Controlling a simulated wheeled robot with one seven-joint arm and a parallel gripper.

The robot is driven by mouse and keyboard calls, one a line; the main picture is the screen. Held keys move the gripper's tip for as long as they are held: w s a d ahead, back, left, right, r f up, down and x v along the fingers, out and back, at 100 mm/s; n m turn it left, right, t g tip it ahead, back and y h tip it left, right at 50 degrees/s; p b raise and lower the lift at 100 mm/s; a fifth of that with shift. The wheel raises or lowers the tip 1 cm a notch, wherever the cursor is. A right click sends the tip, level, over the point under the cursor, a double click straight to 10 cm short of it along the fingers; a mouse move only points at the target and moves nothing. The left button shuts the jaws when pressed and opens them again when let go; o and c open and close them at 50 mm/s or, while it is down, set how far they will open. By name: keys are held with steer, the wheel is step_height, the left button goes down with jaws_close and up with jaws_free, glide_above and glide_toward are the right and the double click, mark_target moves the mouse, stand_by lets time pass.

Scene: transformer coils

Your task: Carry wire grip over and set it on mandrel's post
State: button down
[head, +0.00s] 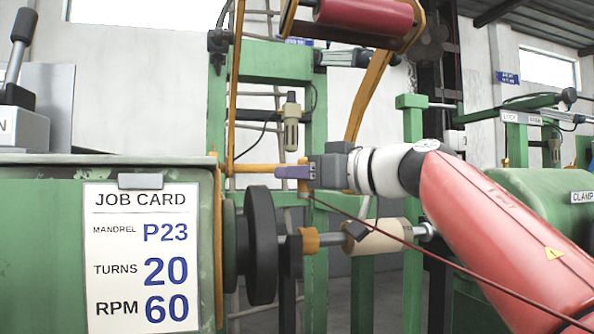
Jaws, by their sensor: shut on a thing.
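My gripper (297,172) comes in from the right, above the winding shaft, and its jaws point left. It is shut on the wire grip (304,189), a small tan piece at the end of a dark red wire; the jaws partly hide it. The mandrel (385,237) is a beige cylinder on a horizontal metal shaft, below and to the right of my gripper. An orange collar (309,240) sits on the shaft left of it, below the grip with a clear gap. A small dark piece (355,231) shows on the mandrel; I cannot tell whether it is the post.
A large black disc (261,245) stands left of the collar, beside the green headstock (215,180) with its job card (142,258). The red wire (450,263) runs down to the lower right, in front of the mandrel. Green frame posts (315,115) stand behind.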

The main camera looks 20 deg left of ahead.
steer(key=shift+f, duration=0.25)
stand_by(0.4)
steer(key=shift+f+b, duration=0.65)
steer(key=shift+f, duration=0.4)
steer(key=shift+f, duration=0.85)
stand_by(0.4)
steer(key=c, duration=1.1)
jaws_free()
steer(key=shift+d, duration=0.1)
steer(key=v, duration=0.7)
steer(key=shift+s+d+b, duration=0.1)
steer(key=shift+d+b, duration=0.2)
steer(key=shift+b, duration=0.1)
